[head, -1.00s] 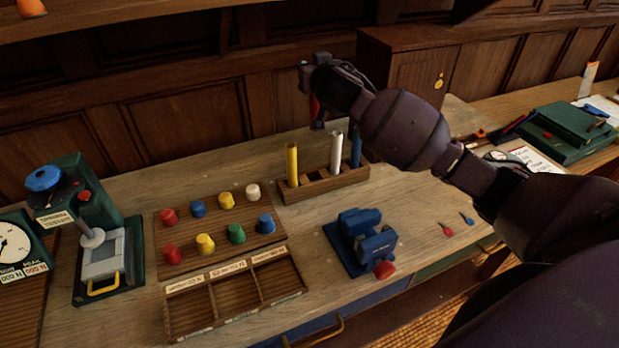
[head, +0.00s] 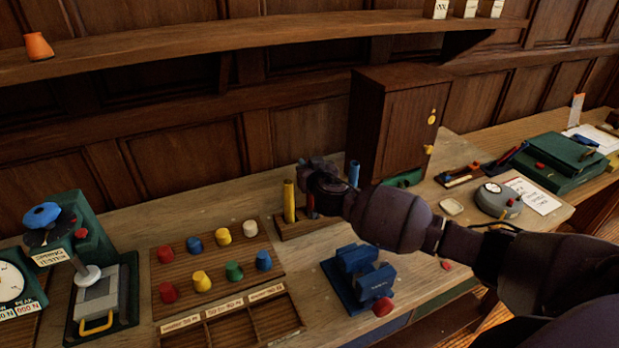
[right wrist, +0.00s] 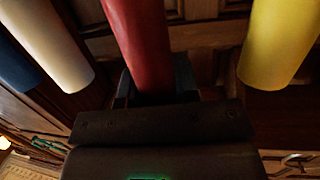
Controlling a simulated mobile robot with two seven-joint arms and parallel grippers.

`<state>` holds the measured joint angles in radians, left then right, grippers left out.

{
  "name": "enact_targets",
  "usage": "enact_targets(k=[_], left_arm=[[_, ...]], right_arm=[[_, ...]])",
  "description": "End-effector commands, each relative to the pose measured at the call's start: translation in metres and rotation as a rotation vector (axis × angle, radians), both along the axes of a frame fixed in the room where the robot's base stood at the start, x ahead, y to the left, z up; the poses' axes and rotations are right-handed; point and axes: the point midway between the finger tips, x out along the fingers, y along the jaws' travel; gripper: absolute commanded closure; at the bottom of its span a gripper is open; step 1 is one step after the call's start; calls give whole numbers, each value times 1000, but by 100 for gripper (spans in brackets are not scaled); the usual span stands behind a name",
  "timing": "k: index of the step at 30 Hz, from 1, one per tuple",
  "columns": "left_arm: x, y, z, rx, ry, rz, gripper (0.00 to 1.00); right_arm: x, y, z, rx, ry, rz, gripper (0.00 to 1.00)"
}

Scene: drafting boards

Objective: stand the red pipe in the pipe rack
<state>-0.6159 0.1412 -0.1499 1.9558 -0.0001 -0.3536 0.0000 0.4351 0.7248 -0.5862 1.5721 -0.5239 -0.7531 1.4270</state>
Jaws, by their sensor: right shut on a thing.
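My right gripper (head: 308,186) is shut on the red pipe (right wrist: 138,42). In the head view a short piece of the red pipe (head: 310,206) shows below the gripper, upright, at the pipe rack (head: 288,231). I cannot tell whether its lower end is inside a hole. The yellow pipe (head: 289,202) stands in the rack just left of it. The blue pipe (head: 353,172) stands to the right, partly behind my arm. The white pipe (right wrist: 55,50) shows only in the right wrist view, with red between it and the yellow pipe (right wrist: 280,40). My arm hides the rack's right part.
A board with coloured pegs (head: 172,255) and a sectioned tray (head: 235,325) lie in front of the rack. A blue vise (head: 355,275) stands below my forearm. A wooden cabinet (head: 395,120) stands behind right, under a shelf (head: 200,48).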

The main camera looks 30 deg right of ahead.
Motion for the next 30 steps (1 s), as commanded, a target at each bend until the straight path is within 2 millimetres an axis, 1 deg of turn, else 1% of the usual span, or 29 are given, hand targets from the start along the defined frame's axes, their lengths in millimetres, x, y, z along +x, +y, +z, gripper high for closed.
enact_targets(k=[6,9,17,23,24,28,30], left_arm=[[0,0,3,0,0,0,57],[-1,0,4,-1,1,1,57],[-1,0,3,-1,2,1,57],[-1,0,-3,-1,1,1,57],[-1,0,-2,-1,2,1,57],[-1,0,-1,-2,2,1,57],[-1,0,-1,-2,1,1,57]], right_arm=[[0,0,-29,-2,3,-1,100],[0,0,-37,-2,1,0,100],[0,0,-39,-1,0,1,100],[0,0,-44,0,-1,1,100],[0,0,-43,-1,0,1,65],[0,0,-42,-1,0,1,46],[0,0,-42,-1,0,1,46]])
